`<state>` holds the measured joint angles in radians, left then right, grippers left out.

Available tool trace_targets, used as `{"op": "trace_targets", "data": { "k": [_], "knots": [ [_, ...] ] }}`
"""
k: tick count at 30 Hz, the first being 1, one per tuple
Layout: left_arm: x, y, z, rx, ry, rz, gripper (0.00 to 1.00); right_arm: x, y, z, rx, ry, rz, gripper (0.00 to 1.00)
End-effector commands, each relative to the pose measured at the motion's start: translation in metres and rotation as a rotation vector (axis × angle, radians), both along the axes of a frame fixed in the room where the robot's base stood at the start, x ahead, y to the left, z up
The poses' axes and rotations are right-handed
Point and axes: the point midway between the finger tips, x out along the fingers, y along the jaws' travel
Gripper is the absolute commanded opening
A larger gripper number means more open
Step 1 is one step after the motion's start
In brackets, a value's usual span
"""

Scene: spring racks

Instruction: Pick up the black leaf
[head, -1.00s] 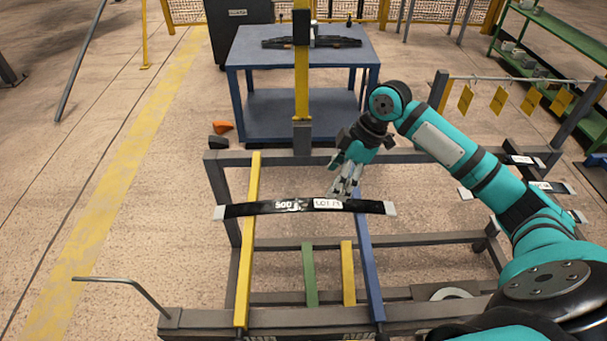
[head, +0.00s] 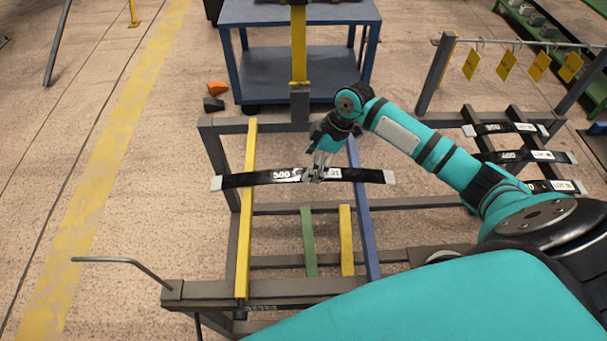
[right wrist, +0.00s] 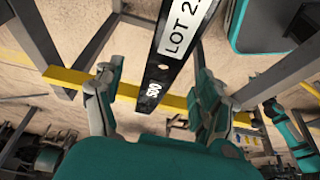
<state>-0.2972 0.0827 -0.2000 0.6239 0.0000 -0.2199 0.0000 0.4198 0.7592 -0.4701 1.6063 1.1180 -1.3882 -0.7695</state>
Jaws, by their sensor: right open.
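The black leaf (head: 250,178), with light metal ends and white "500" and "LOT" markings, lies across the yellow bar (head: 246,215) and the blue bar (head: 364,225) of a grey rack. My right gripper (head: 318,167) is over its middle, hiding part of the lot label. In the right wrist view, the leaf (right wrist: 172,62) passes between the two spread fingers of the right gripper (right wrist: 155,105), with a gap on each side. The gripper is open and does not hold the leaf. My left gripper is not in view.
A blue table (head: 290,70) stands behind the grey rack frame (head: 275,126). An upright yellow post (head: 298,50) rises at the rack's back. Floor at left is open.

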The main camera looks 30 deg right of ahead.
Motion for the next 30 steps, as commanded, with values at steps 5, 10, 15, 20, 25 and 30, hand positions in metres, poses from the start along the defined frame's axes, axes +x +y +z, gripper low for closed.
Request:
{"op": "trace_targets", "data": {
  "k": [5,10,15,20,25,30],
  "knots": [
    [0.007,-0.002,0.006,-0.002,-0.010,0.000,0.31,0.001,0.007,-0.010,0.002,0.002,0.000,0.73],
    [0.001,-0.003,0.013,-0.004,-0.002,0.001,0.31,0.002,0.019,-0.034,0.002,0.002,-0.001,0.73],
    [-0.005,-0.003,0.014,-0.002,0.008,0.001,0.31,0.005,0.023,-0.049,0.000,-0.001,0.000,0.73],
    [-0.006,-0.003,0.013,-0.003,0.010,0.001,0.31,0.005,0.023,-0.050,-0.001,-0.002,0.000,0.73],
    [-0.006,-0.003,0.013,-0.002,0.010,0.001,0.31,0.005,0.023,-0.050,-0.002,-0.002,0.000,0.60],
    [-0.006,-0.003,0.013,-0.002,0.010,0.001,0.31,0.005,0.023,-0.050,-0.002,-0.001,-0.001,0.38]
  ]
}}
